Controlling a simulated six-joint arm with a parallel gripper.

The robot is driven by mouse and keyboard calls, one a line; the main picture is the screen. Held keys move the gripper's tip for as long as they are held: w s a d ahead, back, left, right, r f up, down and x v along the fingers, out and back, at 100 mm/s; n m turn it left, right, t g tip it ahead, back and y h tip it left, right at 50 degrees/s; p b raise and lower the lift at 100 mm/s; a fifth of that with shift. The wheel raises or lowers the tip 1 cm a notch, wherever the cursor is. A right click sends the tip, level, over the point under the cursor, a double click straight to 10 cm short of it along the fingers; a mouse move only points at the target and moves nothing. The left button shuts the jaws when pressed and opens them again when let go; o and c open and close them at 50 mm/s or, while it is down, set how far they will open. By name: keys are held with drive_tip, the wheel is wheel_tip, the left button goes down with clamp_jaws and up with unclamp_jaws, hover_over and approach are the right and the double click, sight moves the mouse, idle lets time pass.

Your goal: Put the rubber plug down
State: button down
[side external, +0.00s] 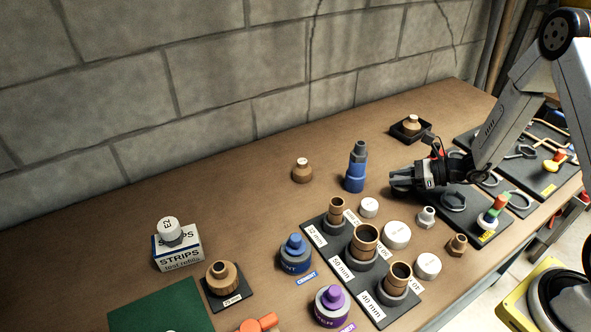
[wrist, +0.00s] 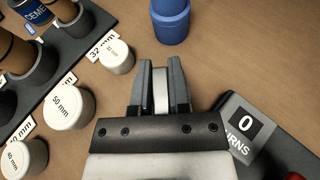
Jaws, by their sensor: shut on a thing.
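White round plugs stand beside the pipe rack: a small one (side external: 369,207), a middle one (side external: 397,235) and another (side external: 428,266).
A blue bottle (side external: 355,170) stands just beyond my gripper. The pipe rack (side external: 317,229) with labelled brown pipes is nearer the camera. Bare wood shows between rack and board.

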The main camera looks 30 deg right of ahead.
drive_tip(key=shift+f, duration=0.9)
drive_tip(key=shift+f, duration=0.1)
drive_tip(key=c, duration=0.6)
unclamp_jaws()
drive_tip(key=shift+d+r, duration=0.1)
drive_tip(key=shift+r, duration=0.1)
drive_tip(key=v, duration=1.1)
drive_tip(key=shift+s+d, duration=0.25)
drive_tip(key=shift+s, duration=0.1)
